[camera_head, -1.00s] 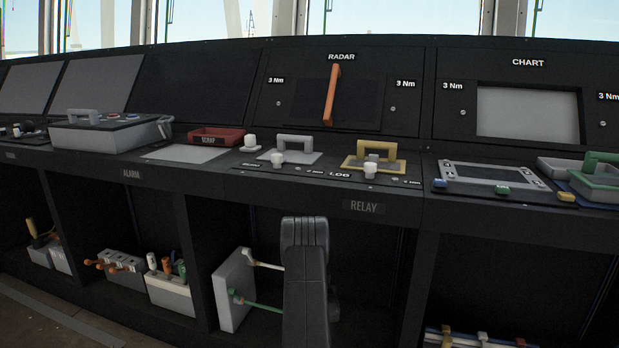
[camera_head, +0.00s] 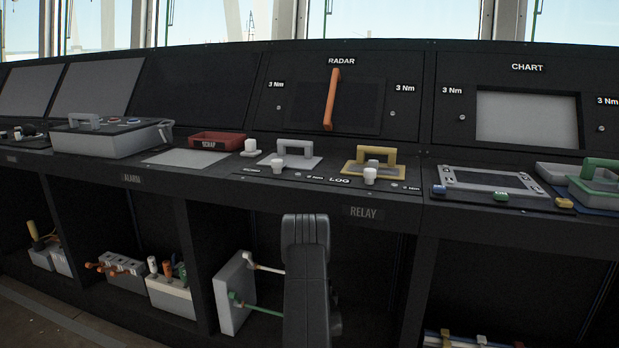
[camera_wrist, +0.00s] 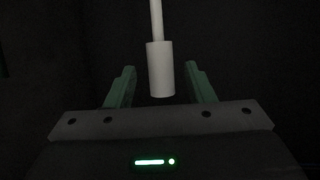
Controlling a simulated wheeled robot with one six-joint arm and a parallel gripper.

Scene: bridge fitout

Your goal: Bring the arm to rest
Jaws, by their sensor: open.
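My gripper (camera_wrist: 160,88) shows in the wrist view with its two green fingers spread apart. A white cylinder on a thinner white rod (camera_wrist: 160,68) appears between and beyond the fingers; neither finger visibly touches it. The surroundings there are dark. In the head view a black link of my arm stands upright at lower centre, in front of the open bay under the RELAY label. My gripper is not visible in the head view.
A grey box (camera_head: 234,292) with a white and a green lead stands in the bay beside my arm. Above it the console ledge carries a grey-handled plate (camera_head: 291,160), a yellow-handled plate (camera_head: 374,168), a red SCRAP tray (camera_head: 217,141) and a panel with a screen (camera_head: 492,182).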

